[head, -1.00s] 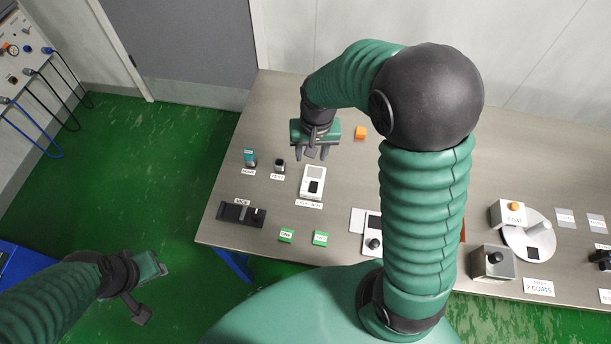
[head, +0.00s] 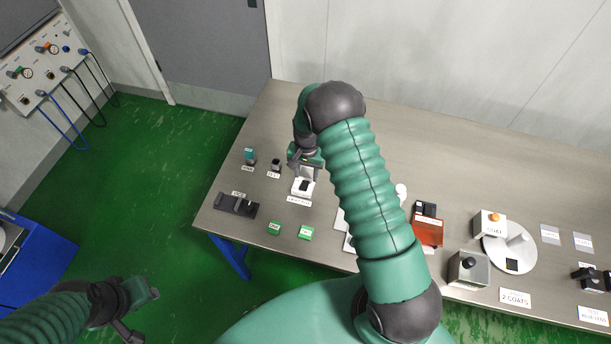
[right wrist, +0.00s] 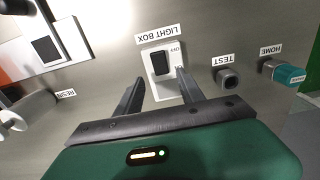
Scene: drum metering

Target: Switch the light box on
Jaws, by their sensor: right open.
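The light box (head: 300,189) is a small white box with a black switch, on the left part of the table. In the right wrist view the light box (right wrist: 148,70) shows its black rocker switch (right wrist: 160,63), an OFF mark beside it and the LIGHT BOX label. My right gripper (head: 303,171) is above the light box. In the right wrist view its open, empty fingers (right wrist: 158,82) straddle the box's width, with the switch just beyond the tips; I cannot tell whether they touch. My left gripper (head: 138,311) hangs over the floor, away from the table, its jaw opening unclear.
The TEST piece (right wrist: 229,79) and the teal HOME piece (right wrist: 284,72) stand close beside the light box. A black tray (head: 238,206) and green blocks (head: 305,233) lie nearer the front edge. The COAT box (head: 489,224) and a white disc are far right.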

